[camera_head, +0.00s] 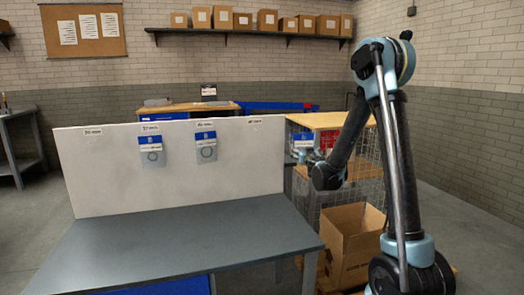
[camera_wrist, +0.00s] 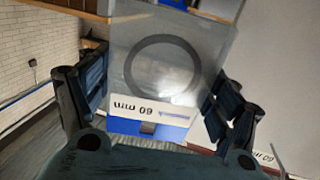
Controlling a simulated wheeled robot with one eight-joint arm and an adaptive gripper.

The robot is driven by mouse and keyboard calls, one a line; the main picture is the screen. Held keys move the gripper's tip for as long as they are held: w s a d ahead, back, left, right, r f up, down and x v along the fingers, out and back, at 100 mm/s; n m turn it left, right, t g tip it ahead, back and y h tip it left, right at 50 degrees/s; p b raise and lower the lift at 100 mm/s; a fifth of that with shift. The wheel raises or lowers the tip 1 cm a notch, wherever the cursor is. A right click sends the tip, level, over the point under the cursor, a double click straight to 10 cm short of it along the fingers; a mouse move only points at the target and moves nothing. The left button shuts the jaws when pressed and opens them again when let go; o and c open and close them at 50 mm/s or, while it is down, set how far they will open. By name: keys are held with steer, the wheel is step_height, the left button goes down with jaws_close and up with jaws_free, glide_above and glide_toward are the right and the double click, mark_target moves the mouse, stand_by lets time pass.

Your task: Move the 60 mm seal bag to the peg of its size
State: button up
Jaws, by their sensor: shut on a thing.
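My gripper (camera_head: 308,156) is just past the right edge of the white peg board (camera_head: 185,180), shut on a clear bag with a blue header (camera_head: 303,138). In the wrist view the bag (camera_wrist: 150,125) sits between the two dark fingers (camera_wrist: 155,100). It holds a dark ring, and its label reads 60 mm, upside down. A peg label (camera_wrist: 265,158) that seems to read 60 shows at the lower right there. In the head view the rightmost peg label (camera_head: 254,121) has no bag under it. The bag is apart from the board.
Two other seal bags hang at the middle labels, a left one (camera_head: 151,151) and a right one (camera_head: 206,148). The leftmost label (camera_head: 93,132) has no bag. A grey table (camera_head: 190,240) stands before the board, clear on top. An open cardboard box (camera_head: 350,255) and wire cage (camera_head: 365,185) are at right.

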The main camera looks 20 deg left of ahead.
steer(key=s+a+r+n+g+y, duration=0.1)
steer(key=s+a+r+y, duration=0.1)
steer(key=s+a, duration=0.6)
steer(key=s+a+r+n+g+y, duration=0.1)
steer(key=s+a+r+n+y, duration=0.15)
steer(key=s+a, duration=0.6)
glide_toward(255, 143)
steer(key=shift+m+h, duration=0.25)
steer(key=shift+m, duration=0.1)
steer(key=shift+w+a+r, duration=0.3)
steer(key=shift+w+a, duration=0.45)
steer(key=shift+w, duration=0.25)
steer(key=shift+w+a+r, duration=0.3)
steer(key=shift+w+a, duration=0.45)
steer(key=shift+w, duration=0.2)
steer(key=shift+w+a+f, duration=0.35)
steer(key=shift+w+f, duration=0.1)
steer(key=shift+w, duration=0.1)
steer(key=o, duration=0.9)
